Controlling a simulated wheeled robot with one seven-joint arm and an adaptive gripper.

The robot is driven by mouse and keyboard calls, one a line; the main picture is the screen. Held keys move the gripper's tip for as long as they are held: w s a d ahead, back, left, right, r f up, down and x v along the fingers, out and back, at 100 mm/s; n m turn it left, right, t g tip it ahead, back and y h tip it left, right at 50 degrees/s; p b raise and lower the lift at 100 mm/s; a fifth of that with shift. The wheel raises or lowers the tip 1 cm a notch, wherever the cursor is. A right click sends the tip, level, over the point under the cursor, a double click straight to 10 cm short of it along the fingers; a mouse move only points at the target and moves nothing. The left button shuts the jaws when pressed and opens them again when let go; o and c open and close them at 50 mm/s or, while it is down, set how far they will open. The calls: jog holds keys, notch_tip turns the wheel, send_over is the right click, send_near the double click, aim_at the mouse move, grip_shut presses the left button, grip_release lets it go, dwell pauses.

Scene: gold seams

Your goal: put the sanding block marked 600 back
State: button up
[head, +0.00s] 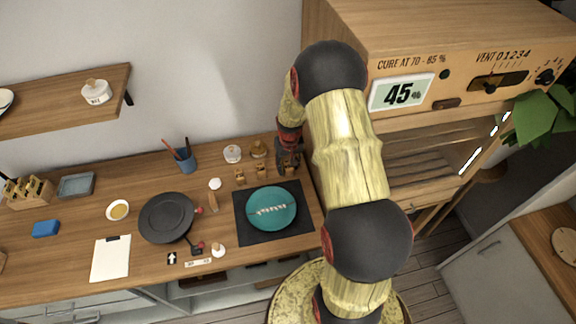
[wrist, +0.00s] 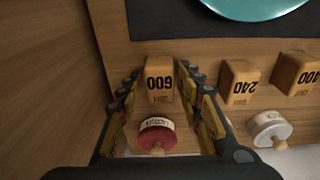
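The sanding block marked 600 (wrist: 160,82) is a small wooden block that appears upside down in the wrist view. It stands on the wooden worktop, in line with the blocks marked 240 (wrist: 239,83) and 400 (wrist: 296,74). My gripper (wrist: 161,78) is open, with one finger on each side of the 600 block and a small gap showing at each side. In the head view my gripper (head: 288,162) is at the back right of the worktop and hides most of the 600 block.
A red-lidded jar (wrist: 156,134) stands between my fingers, near the 600 block. A white jar (wrist: 270,127) is to the right. A dark mat (head: 243,236) with a teal plate (head: 270,208) lies in front. The wooden cabinet (head: 440,45) rises close on the right.

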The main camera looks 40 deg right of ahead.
aim_at(288, 168)
jog(key=shift+o, duration=0.7)
jog(key=shift+r, duration=0.1)
jog(key=shift+r, duration=0.35)
notch_tip(288, 168, up, 12)
jog(key=s+p, duration=0.1)
jog(key=p, duration=0.1)
jog(key=s+a+r+n+t, duration=0.1)
jog(key=s+a+r, duration=0.2)
jog(key=a+r, duration=0.45)
jog(key=s+a+r+n+t, duration=0.1)
jog(key=s+a+r, duration=0.1)
jog(key=a+r, duration=0.55)
jog(key=s+a+r+n+t, duration=0.1)
jog(key=s+a+r, duration=0.4)
jog(key=s, duration=0.3)
jog(key=s+a+r+n+t, duration=0.1)
jog(key=s+a+r, duration=0.3)
jog(key=s, duration=0.4)
jog(key=shift+a+r+n+y, duration=0.3)
jog(key=shift+a+r+n, duration=0.1)
jog(key=shift+r+n, duration=0.15)
